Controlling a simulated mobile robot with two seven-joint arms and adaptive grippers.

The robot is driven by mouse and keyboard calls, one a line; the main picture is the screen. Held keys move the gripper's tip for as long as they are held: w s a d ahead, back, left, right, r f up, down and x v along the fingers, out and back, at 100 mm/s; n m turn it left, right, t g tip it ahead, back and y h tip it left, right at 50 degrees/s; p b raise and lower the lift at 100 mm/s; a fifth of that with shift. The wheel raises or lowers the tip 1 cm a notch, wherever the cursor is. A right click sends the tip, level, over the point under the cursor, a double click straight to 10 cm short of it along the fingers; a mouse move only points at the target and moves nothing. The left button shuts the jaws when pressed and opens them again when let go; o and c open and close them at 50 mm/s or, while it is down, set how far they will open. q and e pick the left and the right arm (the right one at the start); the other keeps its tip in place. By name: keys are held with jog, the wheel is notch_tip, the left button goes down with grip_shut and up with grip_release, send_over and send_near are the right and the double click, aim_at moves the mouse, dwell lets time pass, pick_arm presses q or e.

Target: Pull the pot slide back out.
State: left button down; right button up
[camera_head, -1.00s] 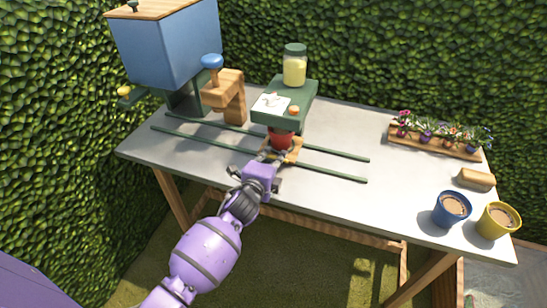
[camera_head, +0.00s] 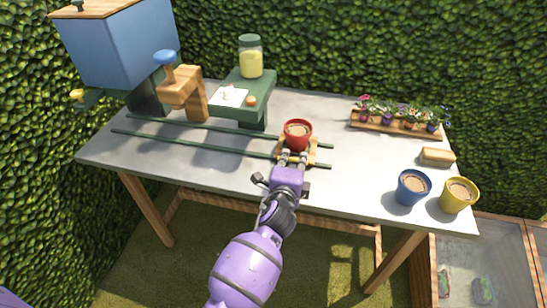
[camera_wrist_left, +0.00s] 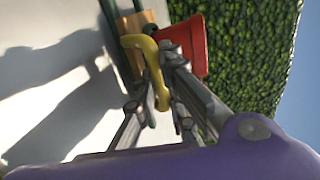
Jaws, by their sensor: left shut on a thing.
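The pot slide (camera_head: 312,152) is a wooden carriage on two dark green rails (camera_head: 200,146), near their right end. A red pot (camera_head: 298,134) filled with brown soil stands upright on it. My left gripper (camera_head: 292,160) is at the front of the slide. In the left wrist view its fingers (camera_wrist_left: 165,85) are shut on the slide's yellow handle (camera_wrist_left: 150,62), beside the red pot (camera_wrist_left: 193,45). My right gripper is not in view.
A green stand (camera_head: 250,92) with a jar (camera_head: 251,56) is behind the rails. A wooden post with a blue knob (camera_head: 165,57) and a blue hopper (camera_head: 120,45) stand left. Blue (camera_head: 413,187) and yellow (camera_head: 459,195) pots stand at the right front; a flower tray (camera_head: 385,124) lies behind.

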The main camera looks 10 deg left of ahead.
pick_arm(q)
jog(key=shift+s+d+b, duration=0.1)
jog(key=shift+d+b, duration=0.25)
jog(key=shift+d, duration=1.9)
jog(key=c, duration=1.8)
grip_release()
jog(key=shift+d, duration=0.15)
jog(key=shift+s, duration=0.15)
jog(key=v, duration=1.1)
jog(key=shift+s+r, duration=0.1)
jog(key=shift+s, duration=0.25)
